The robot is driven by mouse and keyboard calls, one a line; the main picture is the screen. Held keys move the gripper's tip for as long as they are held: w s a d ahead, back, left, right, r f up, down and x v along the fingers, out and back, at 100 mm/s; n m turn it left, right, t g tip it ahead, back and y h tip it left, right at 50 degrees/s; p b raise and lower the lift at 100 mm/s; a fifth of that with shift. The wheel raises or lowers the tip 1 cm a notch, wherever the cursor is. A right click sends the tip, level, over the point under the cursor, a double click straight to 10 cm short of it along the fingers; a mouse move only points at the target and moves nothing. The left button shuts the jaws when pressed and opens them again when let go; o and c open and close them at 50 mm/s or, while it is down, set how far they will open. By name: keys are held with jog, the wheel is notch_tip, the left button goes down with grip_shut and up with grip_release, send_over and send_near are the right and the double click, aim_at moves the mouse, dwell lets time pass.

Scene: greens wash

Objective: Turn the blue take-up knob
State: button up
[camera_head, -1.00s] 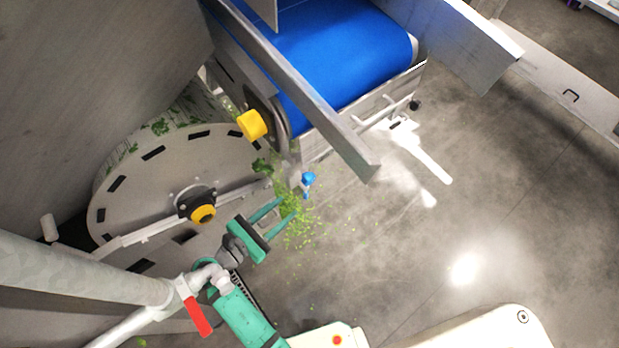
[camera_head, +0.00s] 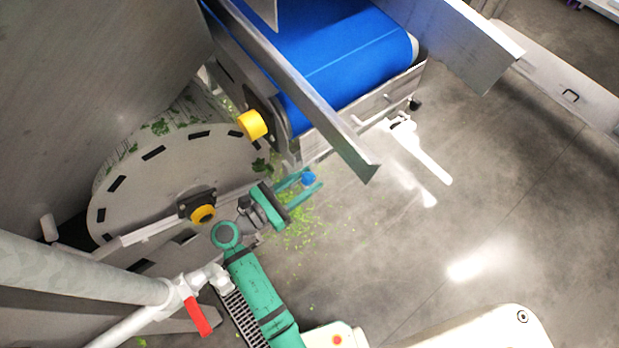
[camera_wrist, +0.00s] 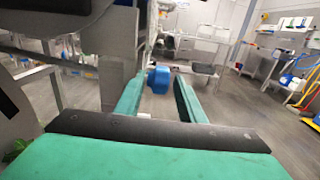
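The blue take-up knob (camera_head: 308,179) is small and sits below the near end of the blue conveyor belt. My gripper (camera_head: 309,180) is green, with its two fingers apart and reaching to the knob. In the wrist view the knob (camera_wrist: 158,80) shows between the tips of the two open fingers (camera_wrist: 160,85), nearer the left one. I cannot tell whether either finger touches it. The knob's mounting is partly hidden by my gripper in the head view.
The blue belt (camera_head: 330,50) has a slanting metal side rail (camera_head: 300,95) above the knob. A pipe with a red valve handle (camera_head: 197,316) is near my arm. Open floor lies to the right.

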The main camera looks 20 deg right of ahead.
jog(key=shift+w+d, duration=0.2)
jog(key=shift+d, duration=0.3)
grip_shut()
jog(key=shift+y, duration=0.3)
jog(key=g+y, duration=0.1)
jog(key=y, duration=0.3)
jog(key=shift+a+g, duration=0.15)
jog(key=shift+g, duration=0.25)
jog(key=y, duration=0.2)
jog(key=g+y, duration=0.1)
jog(key=y, duration=0.1)
jog(key=shift+a+g+y, duration=0.2)
jog(key=shift+g+y, duration=0.1)
jog(key=shift+y, duration=0.1)
jog(key=shift+s, duration=0.1)
jog(key=shift+y, duration=0.6)
